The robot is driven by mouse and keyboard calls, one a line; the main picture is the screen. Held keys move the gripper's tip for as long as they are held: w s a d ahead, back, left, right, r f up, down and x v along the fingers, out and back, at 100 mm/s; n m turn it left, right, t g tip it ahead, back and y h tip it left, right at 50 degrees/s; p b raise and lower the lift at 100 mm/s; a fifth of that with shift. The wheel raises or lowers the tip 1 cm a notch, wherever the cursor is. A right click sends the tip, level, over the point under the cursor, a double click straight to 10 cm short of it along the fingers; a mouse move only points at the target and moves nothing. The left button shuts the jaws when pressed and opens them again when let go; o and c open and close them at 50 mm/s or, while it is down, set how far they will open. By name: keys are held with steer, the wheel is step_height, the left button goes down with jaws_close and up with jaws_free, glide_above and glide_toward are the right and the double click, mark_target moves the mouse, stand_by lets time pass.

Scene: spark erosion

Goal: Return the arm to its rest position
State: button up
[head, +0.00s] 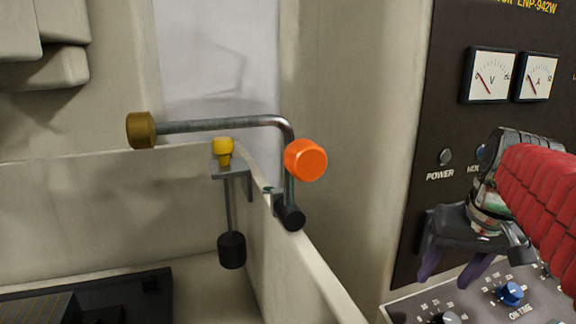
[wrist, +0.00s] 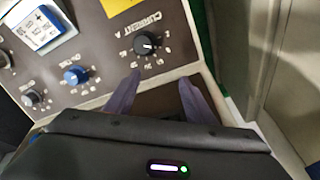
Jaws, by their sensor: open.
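My gripper (head: 444,282) is at the right of the head view, in front of the dark control panel (head: 400,240). Its two purple fingers point down, spread apart with nothing between them. My red-sleeved arm comes in from the right edge. In the wrist view my gripper (wrist: 160,78) also shows open and empty, with its fingers toward the panel's lower edge. A black current knob (wrist: 146,43) lies just beyond the fingertips in that picture. I cannot tell whether the fingers touch the panel.
A blue knob (head: 509,293) sits on the sloped panel below my gripper. Two meters (head: 489,75) are above it. At left, a bent metal pipe with an orange knob (head: 306,160) rises over the pale tank wall (head: 305,265). A yellow-topped float (head: 223,148) hangs inside.

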steer(key=s+a+f+n+t, duration=0.1)
steer(key=s+a+f, duration=0.4)
steer(key=a, duration=0.2)
steer(key=s+a+f+n+t, duration=0.1)
steer(key=s+a+f+n, duration=0.1)
steer(key=s+a+f, duration=0.3)
steer(key=a+f, duration=0.1)
steer(key=a, duration=0.2)
steer(key=shift+s+a, duration=0.15)
steer(key=shift+a, duration=0.05)
steer(key=shift+c, duration=0.6)
